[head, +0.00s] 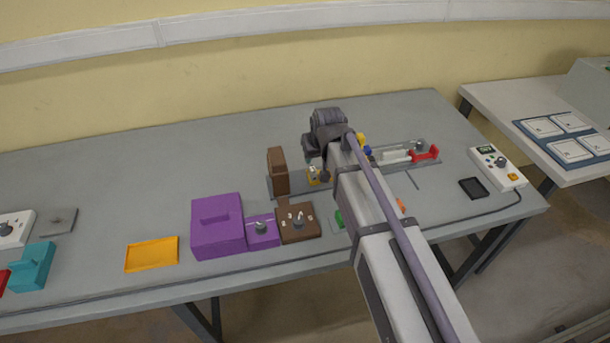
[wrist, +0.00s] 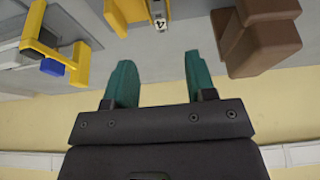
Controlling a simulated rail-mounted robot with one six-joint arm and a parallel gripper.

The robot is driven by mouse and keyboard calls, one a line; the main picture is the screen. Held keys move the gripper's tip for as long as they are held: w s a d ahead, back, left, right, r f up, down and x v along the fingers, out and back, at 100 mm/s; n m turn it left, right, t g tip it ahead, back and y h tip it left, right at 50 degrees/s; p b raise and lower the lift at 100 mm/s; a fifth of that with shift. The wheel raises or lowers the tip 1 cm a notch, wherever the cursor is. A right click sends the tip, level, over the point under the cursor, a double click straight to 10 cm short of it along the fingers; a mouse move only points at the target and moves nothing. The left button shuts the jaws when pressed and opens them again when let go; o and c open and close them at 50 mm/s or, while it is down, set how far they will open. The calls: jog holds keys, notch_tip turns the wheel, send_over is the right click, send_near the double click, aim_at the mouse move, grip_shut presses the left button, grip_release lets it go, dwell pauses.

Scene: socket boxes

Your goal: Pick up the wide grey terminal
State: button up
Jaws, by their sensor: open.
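I cannot surely pick out the wide grey terminal. A pale piece (head: 395,156) lies in the long tray at the right of the bench, beside a red part (head: 430,154), but I cannot tell if it is the terminal. My gripper (wrist: 157,65) is open in the wrist view, with two teal fingers apart and nothing between them. Ahead of the fingertips are a yellow part with a numbered label (wrist: 158,19) and a brown block (wrist: 262,38).
A yellow bracket (wrist: 48,50) with a blue part (wrist: 52,67) is left of my fingers in the wrist view. A purple box (head: 217,232), brown switch box (head: 299,222) and orange tray (head: 151,255) stand along the front. The back left of the bench is clear.

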jog(key=b, duration=0.3)
send_over(313, 170)
jog(key=s+d, duration=0.1)
jog(key=s, duration=0.1)
notch_tip(313, 170, down, 4)
jog(key=shift+f, duration=0.25)
jog(key=shift+w+f+b, duration=0.2)
jog(key=shift+f+b, duration=0.1)
jog(key=shift+b, duration=0.2)
jog(key=shift+a+r, duration=0.1)
jog(key=shift+r, duration=0.05)
jog(key=b+x, duration=0.4)
jog(key=x, duration=0.1)
jog(key=shift+s+a+f+b, duration=0.1)
jog(key=shift+f+b, duration=0.1)
jog(key=shift+b, duration=0.15)
jog(key=shift+s+r, duration=0.1)
jog(key=shift+r, duration=0.1)
grip_shut()
